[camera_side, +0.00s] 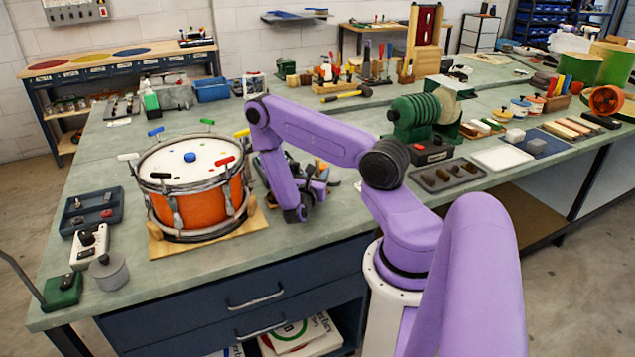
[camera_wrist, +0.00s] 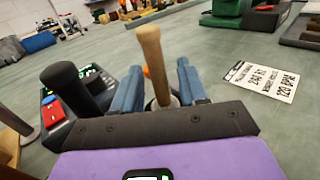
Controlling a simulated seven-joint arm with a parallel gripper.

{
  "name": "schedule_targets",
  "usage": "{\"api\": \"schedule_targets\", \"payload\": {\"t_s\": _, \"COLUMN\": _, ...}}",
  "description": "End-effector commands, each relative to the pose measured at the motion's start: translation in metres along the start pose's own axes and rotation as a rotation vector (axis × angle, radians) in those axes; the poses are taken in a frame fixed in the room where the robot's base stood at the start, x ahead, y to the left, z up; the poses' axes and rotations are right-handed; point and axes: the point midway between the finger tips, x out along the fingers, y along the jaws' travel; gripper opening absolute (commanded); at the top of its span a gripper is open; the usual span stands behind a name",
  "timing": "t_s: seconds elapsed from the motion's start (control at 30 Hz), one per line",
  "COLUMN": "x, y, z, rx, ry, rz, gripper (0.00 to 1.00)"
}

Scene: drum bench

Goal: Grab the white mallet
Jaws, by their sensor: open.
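My gripper (camera_side: 312,190) is low over the bench, just right of the drum. In the wrist view its two blue fingers (camera_wrist: 158,92) stand apart. A pale wooden handle (camera_wrist: 150,55) rises upright between them, with a whitish part at its lower end. The fingers appear to be on either side of the handle, with a gap; I cannot tell whether either touches it. The lower end is partly hidden by my gripper, so I cannot tell whether this is the white mallet. A black handle (camera_wrist: 68,85) stands left of the left finger. In the side view my arm hides most of this spot.
An orange drum (camera_side: 195,190) with coloured pieces on top stands on a wooden board to the left. A printed "120 BPM" card (camera_wrist: 262,79) lies right of my fingers. A green machine (camera_side: 420,112) stands behind my arm. A dark device with a red button (camera_wrist: 53,110) is at left.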

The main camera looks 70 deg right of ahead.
Motion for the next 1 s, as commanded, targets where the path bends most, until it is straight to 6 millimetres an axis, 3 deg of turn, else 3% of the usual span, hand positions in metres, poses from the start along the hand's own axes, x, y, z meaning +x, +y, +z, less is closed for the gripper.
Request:
{"api": "schedule_targets", "payload": {"t_s": 0.07, "x": 0.000, "y": 0.000, "z": 0.000, "rx": 0.000, "ry": 0.000, "rz": 0.000, "gripper": 0.40}}
{"api": "schedule_targets", "payload": {"t_s": 0.1, "x": 0.000, "y": 0.000, "z": 0.000, "rx": 0.000, "ry": 0.000, "rz": 0.000, "gripper": 0.27}}
{"api": "schedule_targets", "payload": {"t_s": 0.2, "x": 0.000, "y": 0.000, "z": 0.000, "rx": 0.000, "ry": 0.000, "rz": 0.000, "gripper": 0.00}}
{"api": "schedule_targets", "payload": {"t_s": 0.67, "x": 0.000, "y": 0.000, "z": 0.004, "rx": 0.001, "ry": 0.000, "rz": 0.000, "gripper": 0.00}}
{"api": "schedule_targets", "payload": {"t_s": 1.0, "x": 0.000, "y": 0.000, "z": 0.034, "rx": 0.003, "ry": -0.001, "rz": -0.001, "gripper": 0.00}}
